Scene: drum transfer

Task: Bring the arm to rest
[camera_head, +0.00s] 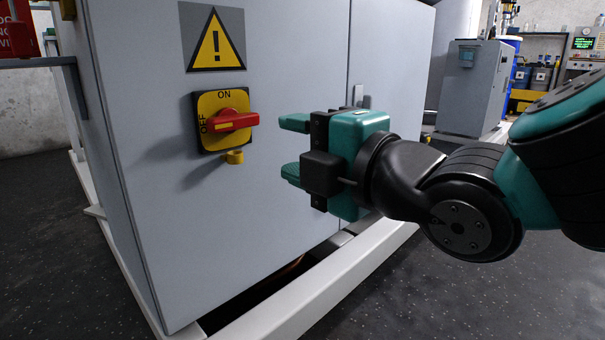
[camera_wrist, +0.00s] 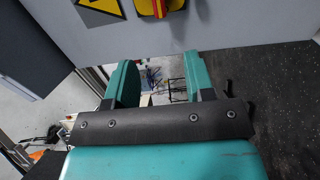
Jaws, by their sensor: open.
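My gripper (camera_head: 292,148) is teal and black and is held in front of the grey cabinet, to the right of the red rotary switch (camera_head: 233,120). Its two fingers are apart with nothing between them. In the wrist view my gripper (camera_wrist: 158,80) also shows open and empty. The red switch handle lies roughly level on a yellow plate marked ON and OFF, apart from the fingers. Part of the switch (camera_wrist: 160,8) shows at the top edge of the wrist view. My arm reaches in from the right, bent at the wrist.
The grey cabinet (camera_head: 270,200) stands close on a white frame (camera_head: 330,285). A yellow warning sign (camera_head: 215,45) is above the switch. A small yellow piece (camera_head: 235,157) sticks out below it. A grey machine (camera_head: 475,85) stands at the back right. Dark floor is clear at lower right.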

